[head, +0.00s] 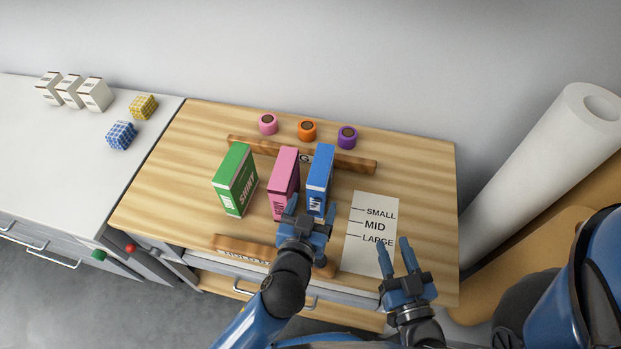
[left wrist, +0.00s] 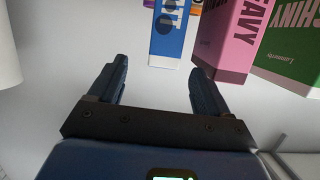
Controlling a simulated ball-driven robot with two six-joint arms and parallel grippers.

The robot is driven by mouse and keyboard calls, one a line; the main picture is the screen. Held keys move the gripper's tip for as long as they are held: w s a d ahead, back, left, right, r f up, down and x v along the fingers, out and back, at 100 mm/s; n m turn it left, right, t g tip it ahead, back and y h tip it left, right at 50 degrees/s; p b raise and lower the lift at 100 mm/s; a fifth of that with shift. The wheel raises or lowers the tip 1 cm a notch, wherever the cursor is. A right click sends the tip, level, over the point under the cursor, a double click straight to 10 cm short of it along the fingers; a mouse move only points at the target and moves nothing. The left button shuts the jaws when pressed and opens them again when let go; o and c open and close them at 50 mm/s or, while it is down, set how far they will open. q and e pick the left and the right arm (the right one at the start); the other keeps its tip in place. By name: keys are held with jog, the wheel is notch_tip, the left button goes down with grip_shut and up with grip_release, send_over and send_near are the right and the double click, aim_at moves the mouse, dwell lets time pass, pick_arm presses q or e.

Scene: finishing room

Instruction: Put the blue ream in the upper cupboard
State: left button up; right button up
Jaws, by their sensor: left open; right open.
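The blue ream (head: 320,178) stands upright on the wooden worktop, at the right end of a row of three boxes. It also shows in the left wrist view (left wrist: 170,38), ahead of the finger gap, with its lettering partly cut off. My left gripper (head: 311,211) is open and empty, at the near side of the blue ream; in the wrist view its fingers (left wrist: 157,75) are spread with nothing between them. My right gripper (head: 395,248) is open and empty, to the right near the worktop's front edge. No upper cupboard is in view.
A pink box (head: 284,180) stands close left of the blue ream, and a green box (head: 235,180) further left. Wooden strips lie behind (head: 365,165) and in front (head: 230,243). Three tape rolls (head: 307,130) sit behind. A printed size sheet (head: 372,215) lies right. A white roll (head: 545,150) leans far right.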

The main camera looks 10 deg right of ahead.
aim_at(316, 191)
pick_arm(q)
jog(key=shift+w+a+f+n+y, duration=0.1)
jog(key=shift+w+f+n+y, duration=0.2)
jog(key=p+x, duration=0.1)
jog(key=x, duration=0.4)
jog(key=shift+w+d+p, duration=0.2)
jog(key=shift+w+p, duration=0.1)
jog(key=shift+w, duration=0.15)
jog(key=p+x, duration=0.1)
jog(key=x, duration=0.2)
jog(key=shift+f, duration=0.1)
jog(key=shift+w+d+f, duration=0.25)
jog(key=shift+w, duration=0.25)
